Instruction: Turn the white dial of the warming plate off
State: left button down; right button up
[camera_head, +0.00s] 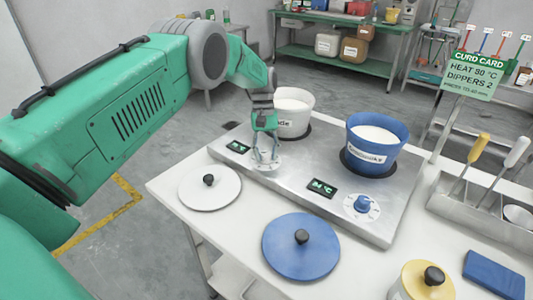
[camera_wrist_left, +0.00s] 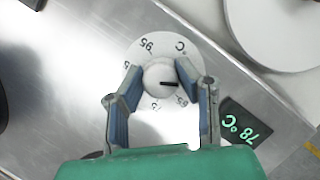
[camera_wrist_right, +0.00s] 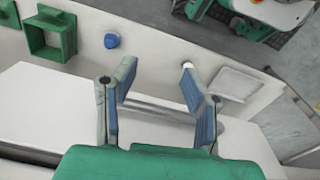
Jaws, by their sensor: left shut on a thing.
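The white dial (camera_wrist_left: 162,77) sits on the front of the steel warming plate (camera_head: 297,177). It has a round white scale marked in °C and a black pointer line on its knob. My left gripper (camera_head: 265,157) reaches down onto it, its blue-padded fingers closed on both sides of the knob. The fingers hide part of the dial in the head view. A green display beside it (camera_wrist_left: 240,124) reads 78 °C. My right gripper (camera_wrist_right: 157,80) is open and empty in the right wrist view, and not visible in the head view.
A white pot (camera_head: 293,112) and a blue pot (camera_head: 371,150) stand on the plate. A blue dial (camera_head: 362,204) is at its right front. White (camera_head: 221,193) and blue (camera_head: 285,256) lids lie on the white table before it. A utensil holder (camera_head: 470,210) is at right.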

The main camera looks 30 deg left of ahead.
pick_arm(q)
jog(key=shift+w+r, duration=0.2)
jog(key=c, duration=1.3)
grip_release()
jog(key=shift+c, duration=0.2)
jog(key=shift+o, duration=0.7)
jog(key=shift+f, duration=0.2)
jog(key=v, duration=0.7)
jog(key=shift+w+a+r, duration=0.1)
jog(key=shift+w+a, duration=0.05)
jog(key=shift+a, duration=0.05)
